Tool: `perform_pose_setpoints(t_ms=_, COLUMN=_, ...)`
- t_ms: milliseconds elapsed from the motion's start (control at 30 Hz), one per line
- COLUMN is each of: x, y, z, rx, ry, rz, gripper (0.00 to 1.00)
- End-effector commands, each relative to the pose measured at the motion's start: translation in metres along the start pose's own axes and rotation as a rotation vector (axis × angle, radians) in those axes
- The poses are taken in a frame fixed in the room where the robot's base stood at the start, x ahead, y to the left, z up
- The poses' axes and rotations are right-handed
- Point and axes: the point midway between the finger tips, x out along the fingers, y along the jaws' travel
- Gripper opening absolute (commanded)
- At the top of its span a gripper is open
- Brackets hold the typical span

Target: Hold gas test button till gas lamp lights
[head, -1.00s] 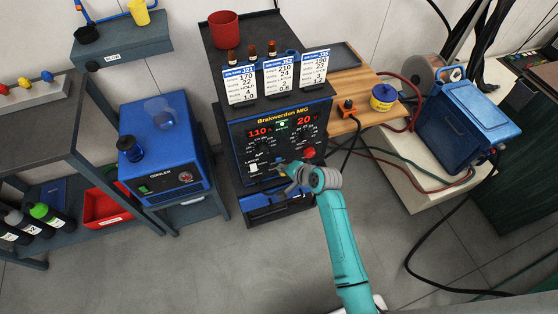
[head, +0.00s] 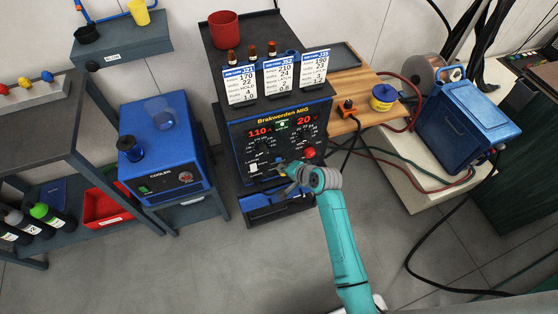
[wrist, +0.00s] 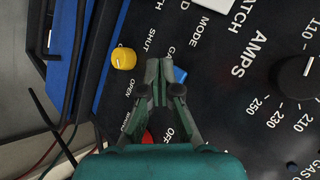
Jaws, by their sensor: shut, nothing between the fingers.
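The blue welder (head: 287,112) stands in the middle of the head view with its dark control panel facing me. In the wrist view, a blue button (wrist: 180,75) beside a partly hidden label starting "GA" shows just past my fingertips. My gripper (wrist: 160,88) is shut and empty, its tips at the button's edge. I cannot tell whether they touch or press it. In the head view, my gripper (head: 283,169) is at the lower panel and hides part of it. A small green-white light (head: 282,124) shows between the red readouts; I cannot read its label.
A yellow knob (wrist: 123,57) marked open and shut sits left of my fingers. A red part (wrist: 146,137) is partly hidden behind them. A black dial (wrist: 295,77) is at right. Cables (head: 420,170) run right of the welder; a blue cooler (head: 165,150) stands left.

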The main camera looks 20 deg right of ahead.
Motion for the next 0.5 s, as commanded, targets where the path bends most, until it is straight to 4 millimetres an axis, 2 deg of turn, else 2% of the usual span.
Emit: perform_pose_setpoints(t_ms=500, x=0.0057, y=-0.0045, z=-0.0042, rx=0.000, ry=0.000, rz=0.000, gripper=0.00)
